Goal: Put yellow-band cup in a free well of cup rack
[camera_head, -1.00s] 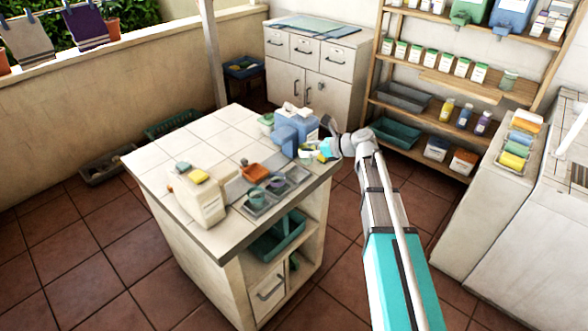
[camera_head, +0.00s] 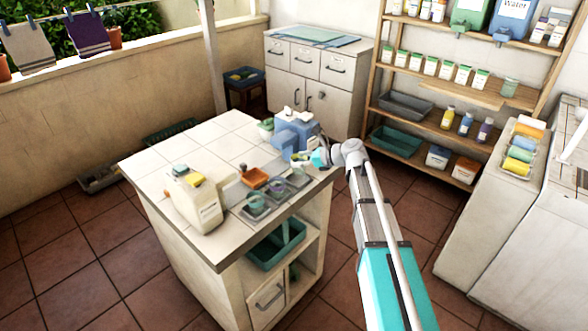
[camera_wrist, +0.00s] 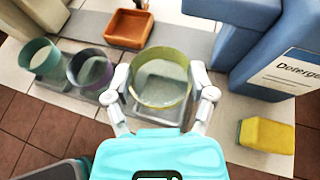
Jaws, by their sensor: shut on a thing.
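The yellow-band cup (camera_wrist: 161,82), a pale cup with a yellow-green rim, is between the two fingers of my gripper (camera_wrist: 163,97) in the wrist view. My gripper (camera_head: 309,161) is shut on it at the right end of the counter in the head view. The grey cup rack (camera_wrist: 72,98) lies below, with a teal cup (camera_wrist: 41,57) and a purple cup (camera_wrist: 90,69) in wells to the left. The held cup is over the rack's right-hand well. I cannot tell whether its base touches the well.
A blue detergent container (camera_wrist: 272,75) stands close on the right. A yellow sponge (camera_wrist: 266,136) lies near the counter edge. An orange dish (camera_wrist: 128,28) sits behind the rack. A cream jug (camera_head: 196,203) stands at the counter's left.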

